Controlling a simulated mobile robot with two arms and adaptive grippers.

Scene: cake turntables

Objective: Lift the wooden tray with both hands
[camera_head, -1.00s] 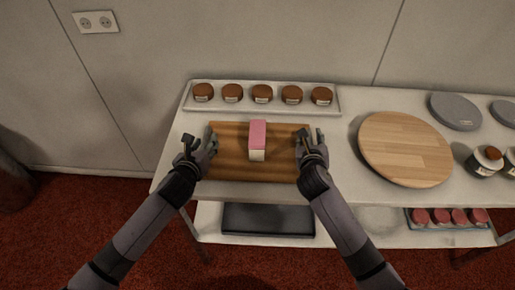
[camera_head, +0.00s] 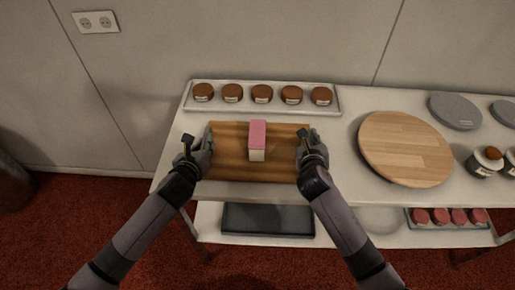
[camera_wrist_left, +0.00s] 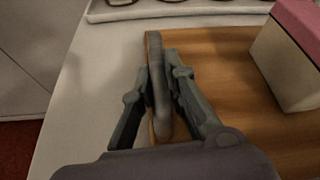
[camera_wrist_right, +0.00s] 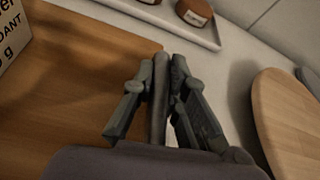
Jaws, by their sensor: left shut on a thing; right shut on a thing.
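The wooden tray (camera_head: 230,167) lies on the white table, with a pink-and-white block (camera_head: 257,141) standing near its middle. My left gripper (camera_head: 207,146) is at the tray's left side. In the left wrist view my left gripper (camera_wrist_left: 163,85) is shut with its fingers on either side of the tray's left rim (camera_wrist_left: 154,48). My right gripper (camera_head: 303,144) is at the tray's right side. In the right wrist view my right gripper (camera_wrist_right: 159,85) is shut around the tray's right rim (camera_wrist_right: 159,75). I cannot tell any gap under the tray.
A white tray (camera_head: 190,104) with several brown-lidded jars stands behind. A round wooden board (camera_head: 405,148) is close on the right, with grey discs (camera_head: 456,110) and jars (camera_head: 487,161) beyond. A dark tray (camera_head: 268,219) is on the shelf below.

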